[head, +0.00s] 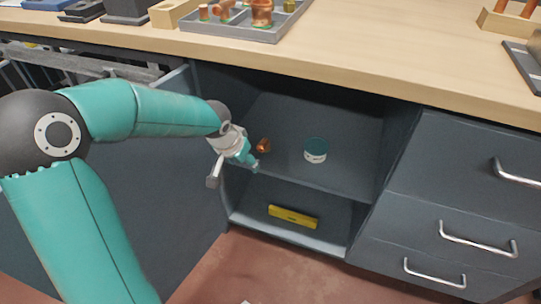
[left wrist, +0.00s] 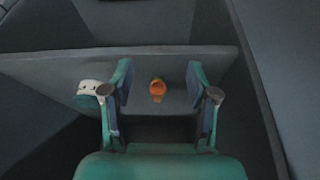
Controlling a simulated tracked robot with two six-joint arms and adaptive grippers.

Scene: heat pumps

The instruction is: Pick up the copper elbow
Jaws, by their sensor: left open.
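The copper elbow (head: 263,145) is a small orange-brown fitting on the upper shelf of the open cabinet, near its left side. In the left wrist view the copper elbow (left wrist: 157,89) shows between and beyond the fingertips. My left gripper (head: 250,160) is at the cabinet opening, just left of the elbow. In the left wrist view my left gripper (left wrist: 160,95) has its fingers spread with nothing held between them. The elbow appears apart from both fingers. My right gripper is not in view.
A white tub with a teal lid (head: 316,150) stands on the same shelf (head: 335,180), right of the elbow. A yellow level (head: 293,216) lies in the compartment below. The cabinet door (head: 130,165) stands open on the left. The worktop (head: 370,60) overhangs above.

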